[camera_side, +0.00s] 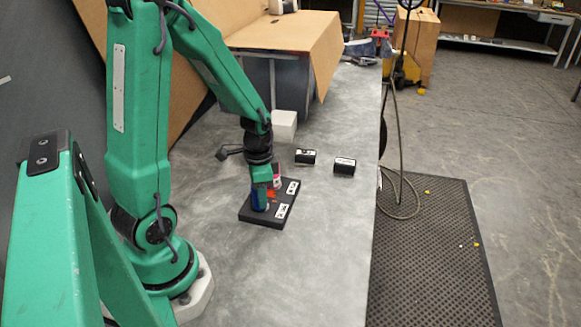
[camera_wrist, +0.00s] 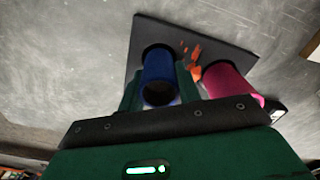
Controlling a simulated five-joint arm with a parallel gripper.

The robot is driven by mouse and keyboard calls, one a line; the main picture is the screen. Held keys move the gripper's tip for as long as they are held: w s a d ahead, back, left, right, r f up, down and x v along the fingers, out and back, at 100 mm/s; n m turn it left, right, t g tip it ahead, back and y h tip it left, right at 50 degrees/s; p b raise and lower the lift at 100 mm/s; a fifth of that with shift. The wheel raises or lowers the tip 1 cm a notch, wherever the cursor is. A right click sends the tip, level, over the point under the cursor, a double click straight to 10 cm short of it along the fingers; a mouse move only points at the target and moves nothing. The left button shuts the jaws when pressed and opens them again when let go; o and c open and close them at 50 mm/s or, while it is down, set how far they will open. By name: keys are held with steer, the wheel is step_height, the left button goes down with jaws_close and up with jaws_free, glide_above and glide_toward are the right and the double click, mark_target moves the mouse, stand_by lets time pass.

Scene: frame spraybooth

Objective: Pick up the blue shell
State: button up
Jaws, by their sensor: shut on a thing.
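The blue shell (camera_side: 259,201) is a short upright tube at the black board (camera_side: 262,221). In the wrist view the blue shell (camera_wrist: 159,70) sits between the two green fingers of my gripper (camera_wrist: 160,90), which are shut on it. My gripper (camera_side: 262,186) reaches down over the board in the side view and partly covers the shell. I cannot tell whether the shell's bottom touches the board. A pink shell (camera_wrist: 229,82) stands close to the right of my gripper in the wrist view; it also shows in the side view (camera_side: 276,181).
Orange pieces (camera_wrist: 195,58) lie on the board between the shells. A white box (camera_side: 284,124) stands behind. The table's front part is clear.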

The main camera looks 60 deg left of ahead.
steer(key=shift+r, duration=0.95)
steer(key=shift+d+r, duration=0.25)
steer(key=shift+r, duration=0.35)
steer(key=shift+d+r, duration=0.2)
steer(key=shift+r, duration=0.4)
steer(key=s+d+r, duration=0.1)
steer(key=d+r, duration=0.5)
steer(key=d, duration=0.4)
steer(key=shift+s+d+r, duration=0.2)
steer(key=shift+s+d, duration=0.1)
steer(key=shift+d, duration=0.05)
steer(key=shift+d, duration=0.1)
